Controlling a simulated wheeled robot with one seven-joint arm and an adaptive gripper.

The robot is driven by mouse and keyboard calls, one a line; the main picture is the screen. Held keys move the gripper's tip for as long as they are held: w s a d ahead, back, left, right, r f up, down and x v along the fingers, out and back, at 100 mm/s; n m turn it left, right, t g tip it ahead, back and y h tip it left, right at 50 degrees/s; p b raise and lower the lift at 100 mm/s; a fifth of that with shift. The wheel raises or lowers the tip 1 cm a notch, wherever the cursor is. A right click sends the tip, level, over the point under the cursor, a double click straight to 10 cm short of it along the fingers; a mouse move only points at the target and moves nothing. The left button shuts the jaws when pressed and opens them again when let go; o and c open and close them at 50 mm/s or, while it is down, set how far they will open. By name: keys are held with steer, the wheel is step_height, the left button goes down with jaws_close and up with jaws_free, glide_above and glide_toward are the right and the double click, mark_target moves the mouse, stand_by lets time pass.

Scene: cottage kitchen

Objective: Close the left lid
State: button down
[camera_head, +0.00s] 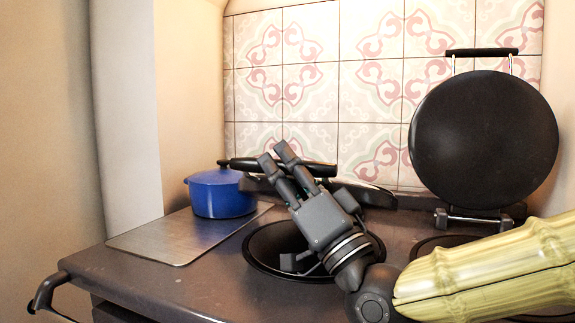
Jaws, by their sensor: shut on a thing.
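The left lid (368,194) is seen nearly edge-on behind my gripper, tilted part way above the back of the left round hob (262,262). Its black handle (322,169) runs across behind and between my fingers. My gripper (275,155) reaches up and to the left over the left hob. Its two fingers are close together and shut on the left lid at the handle. The fingers and wrist hide the middle of the lid and part of the hob. The exact contact is hard to see.
The right lid (484,140) stands upright against the tiled wall, above the right hob (440,243). A blue pot (221,195) stands on a metal plate (165,243) left of the left hob. A rail (45,293) juts out at the stove's front left.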

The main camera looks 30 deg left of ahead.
steer(key=shift+s+f, duration=0.15)
steer(key=shift+f, duration=0.25)
steer(key=c, duration=1.3)
jaws_free()
steer(key=shift+s+d+f, duration=0.1)
steer(key=shift+d+f, duration=0.1)
steer(key=s+d, duration=0.4)
steer(key=d, duration=0.7)
steer(key=shift+s+d+f, duration=0.15)
steer(key=shift+s+d, duration=0.1)
steer(key=shift+d, duration=0.1)
